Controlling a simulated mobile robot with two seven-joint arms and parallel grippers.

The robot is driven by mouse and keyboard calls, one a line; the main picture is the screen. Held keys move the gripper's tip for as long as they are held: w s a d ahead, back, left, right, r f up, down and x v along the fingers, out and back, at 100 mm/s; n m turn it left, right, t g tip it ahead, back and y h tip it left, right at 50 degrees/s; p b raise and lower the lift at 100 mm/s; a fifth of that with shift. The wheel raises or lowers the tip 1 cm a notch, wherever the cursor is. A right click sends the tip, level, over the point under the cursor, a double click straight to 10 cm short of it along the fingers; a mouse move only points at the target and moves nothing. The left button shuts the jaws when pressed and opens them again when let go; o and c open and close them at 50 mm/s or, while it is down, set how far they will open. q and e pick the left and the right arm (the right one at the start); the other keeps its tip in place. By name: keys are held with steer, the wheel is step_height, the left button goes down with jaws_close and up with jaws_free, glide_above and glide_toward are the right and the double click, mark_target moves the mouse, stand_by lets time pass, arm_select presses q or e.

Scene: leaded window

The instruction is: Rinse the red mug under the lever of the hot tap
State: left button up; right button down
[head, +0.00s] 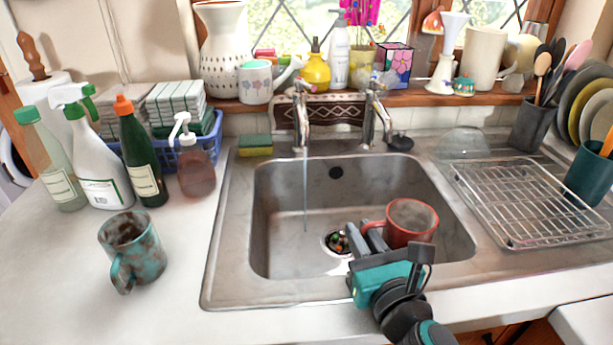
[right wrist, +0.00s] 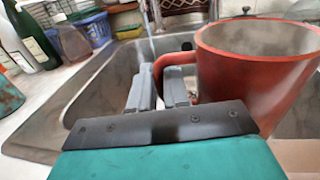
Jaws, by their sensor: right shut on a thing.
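The red mug (head: 412,224) is upright over the right part of the sink (head: 275,220), with its opening up. My right gripper (head: 366,234) is shut on the mug's handle. In the right wrist view the grey fingers (right wrist: 162,82) are on the handle, and the mug (right wrist: 262,80) stands to their right, its inside brownish. A thin stream of water falls from the left tap (head: 302,120) into the sink, left of the mug and apart from it. The right tap (head: 377,118) shows no water. I cannot read which tap is hot. My left gripper is out of view.
A stained teal mug (head: 133,250) stands on the left counter. Bottles and a soap dispenser (head: 196,165) stand behind it. A yellow-green sponge (head: 256,145) lies at the sink's back left. A wire rack (head: 520,200) is empty on the right. The sink's left half is clear.

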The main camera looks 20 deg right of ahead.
arm_select(q)
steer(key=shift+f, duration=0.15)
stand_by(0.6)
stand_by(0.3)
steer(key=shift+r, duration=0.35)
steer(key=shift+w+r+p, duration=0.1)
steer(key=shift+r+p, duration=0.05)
steer(key=shift+p, duration=0.2)
stand_by(0.3)
stand_by(0.4)
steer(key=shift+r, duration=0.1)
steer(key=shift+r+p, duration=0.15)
steer(key=shift+p, duration=0.2)
